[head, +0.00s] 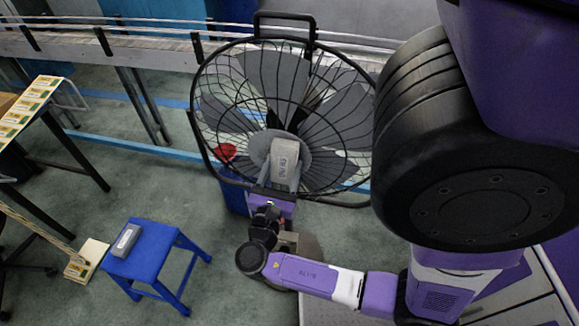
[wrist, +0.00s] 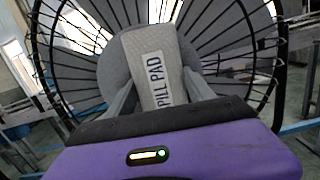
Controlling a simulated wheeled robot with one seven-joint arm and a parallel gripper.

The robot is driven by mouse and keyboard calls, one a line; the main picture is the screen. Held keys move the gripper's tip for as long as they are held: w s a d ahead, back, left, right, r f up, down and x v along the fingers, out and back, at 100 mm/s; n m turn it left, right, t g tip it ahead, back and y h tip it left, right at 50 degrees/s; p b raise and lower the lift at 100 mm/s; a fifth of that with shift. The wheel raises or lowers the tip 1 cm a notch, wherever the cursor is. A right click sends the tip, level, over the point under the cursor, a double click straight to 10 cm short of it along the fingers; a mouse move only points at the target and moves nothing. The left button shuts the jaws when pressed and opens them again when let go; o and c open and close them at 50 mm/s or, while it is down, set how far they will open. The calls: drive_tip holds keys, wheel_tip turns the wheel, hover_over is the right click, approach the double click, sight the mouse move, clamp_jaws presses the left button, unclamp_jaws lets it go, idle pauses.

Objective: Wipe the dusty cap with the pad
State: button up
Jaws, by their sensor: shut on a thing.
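My gripper (wrist: 160,88) is shut on a grey pad (wrist: 150,58), with one finger on each side of it. The pad also shows in the head view (head: 285,162), held up before the middle of a large fan. Behind it is the fan's round grey cap (head: 259,149), partly hidden by the pad; the cap also shows in the wrist view (wrist: 112,68). I cannot tell whether the pad touches the cap. No dust can be made out.
The fan's black wire guard (head: 205,150) surrounds the cap. A blue stool (head: 150,262) at lower left bears a grey labelled block (head: 127,238). A red object (head: 225,152) shows behind the guard. A conveyor (head: 150,50) runs along the back.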

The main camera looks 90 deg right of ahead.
sight(300, 154)
drive_tip(key=shift+w+d, duration=0.35)
drive_tip(key=shift+w, duration=0.9)
drive_tip(key=shift+w+d, duration=0.3)
drive_tip(key=shift+w, duration=1)
drive_tip(key=shift+w+d, duration=0.35)
drive_tip(key=shift+w, duration=0.9)
drive_tip(key=shift+r, duration=0.9)
drive_tip(key=shift+s+a, duration=0.45)
drive_tip(key=shift+s, duration=1.45)
drive_tip(key=shift+s+a, duration=0.4)
drive_tip(key=shift+s, duration=1.5)
drive_tip(key=shift+s+a, duration=0.45)
drive_tip(key=shift+s, duration=1.45)
drive_tip(key=r+v, duration=0.1)
drive_tip(key=v, duration=0.5)
drive_tip(key=shift+w+a, duration=0.1)
drive_tip(key=shift+a, duration=0.05)
drive_tip(key=shift+r+v, duration=0.2)
drive_tip(key=shift+v, duration=1.2)
